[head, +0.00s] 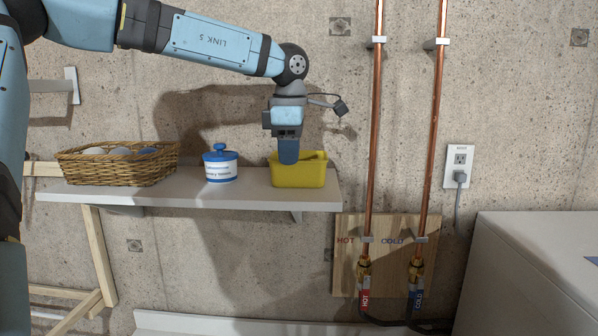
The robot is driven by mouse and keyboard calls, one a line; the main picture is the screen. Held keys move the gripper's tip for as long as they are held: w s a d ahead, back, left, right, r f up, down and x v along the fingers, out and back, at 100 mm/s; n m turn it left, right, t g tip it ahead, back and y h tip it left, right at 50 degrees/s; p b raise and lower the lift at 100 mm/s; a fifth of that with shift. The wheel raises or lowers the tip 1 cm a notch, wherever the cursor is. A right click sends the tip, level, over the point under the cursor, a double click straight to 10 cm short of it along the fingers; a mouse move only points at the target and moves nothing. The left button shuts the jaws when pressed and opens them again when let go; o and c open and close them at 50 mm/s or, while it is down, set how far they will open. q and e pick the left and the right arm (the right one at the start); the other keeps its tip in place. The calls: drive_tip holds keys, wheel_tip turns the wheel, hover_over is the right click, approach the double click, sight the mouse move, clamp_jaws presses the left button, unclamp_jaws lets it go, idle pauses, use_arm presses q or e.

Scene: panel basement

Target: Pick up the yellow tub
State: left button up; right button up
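The yellow tub (305,177) sits near the right end of the white shelf. My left gripper (288,158) points straight down at the tub's left part, and its blue fingers overlap the tub's rim in the head view. The fingertips look to be at or inside the rim. The arm and the view angle hide the gap between the fingers, so I cannot tell whether they grip the tub's wall. The tub stands upright on the shelf. My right gripper is not in view.
On the shelf (250,200), a blue and white lidded jar (221,166) stands left of the tub, and a wicker basket (117,170) with round items stands further left. Copper pipes (374,130) run up the wall to the right. A white appliance (540,270) stands lower right.

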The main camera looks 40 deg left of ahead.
sight(290, 187)
use_arm(q)
wheel_tip(290, 187, down, 4)
drive_tip(key=shift+w+f+p, duration=0.1)
drive_tip(key=shift+f+p, duration=0.1)
drive_tip(key=shift+p, duration=0.55)
drive_tip(key=shift+f, duration=0.2)
clamp_jaws()
drive_tip(key=shift+r, duration=0.2)
